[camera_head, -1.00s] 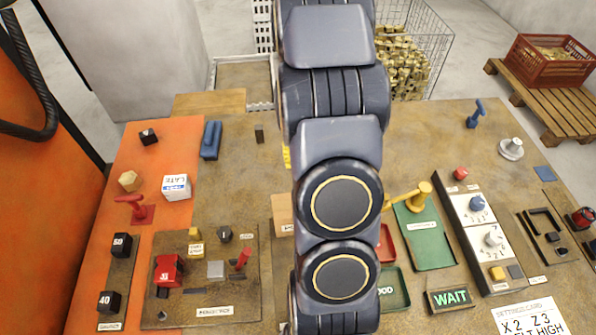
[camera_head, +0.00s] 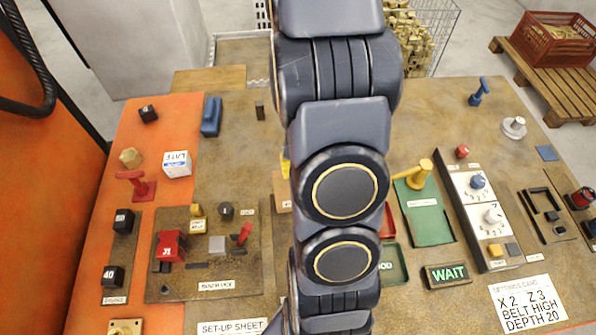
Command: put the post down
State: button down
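My gripper is not in view; my arm runs down the middle of the picture and out at the bottom edge, so whatever it holds is hidden. I cannot tell which thing is the post. A small red upright piece (camera_head: 243,234) leans on the brown fixture board (camera_head: 208,283), beside a grey block (camera_head: 216,245) and a red block (camera_head: 171,245). A short dark upright piece (camera_head: 260,110) stands alone at the back of the table.
A red T-shaped handle (camera_head: 137,184) and a white box (camera_head: 177,163) stand at left. A yellow handle (camera_head: 424,166) stands by a green tray (camera_head: 428,227).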

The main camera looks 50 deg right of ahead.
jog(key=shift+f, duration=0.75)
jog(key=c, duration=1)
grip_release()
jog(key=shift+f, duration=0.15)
